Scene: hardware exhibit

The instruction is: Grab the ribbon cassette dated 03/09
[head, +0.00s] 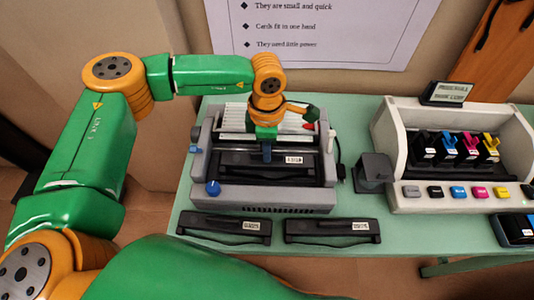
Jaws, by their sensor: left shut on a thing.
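My left gripper (267,151) points down over the grey dot-matrix printer (280,198). It is shut on a black ribbon cassette (240,158) with a small white label, in or just above the printer's opening. I cannot tell whether that cassette is lifted clear. Two more black ribbon cassettes lie flat on the table in front of the printer: the left cassette (212,225) and the right cassette (320,231). Each has a white label on its right part. The dates are too small to read surely. My right gripper is not in view.
An ink-cartridge printer (402,150) with black, blue, magenta and yellow cartridges stands to the right. A small dark grey block (373,172) sits between the two machines. A black sign (448,93) stands on top. Bare green tabletop (400,235) shows at the front right.

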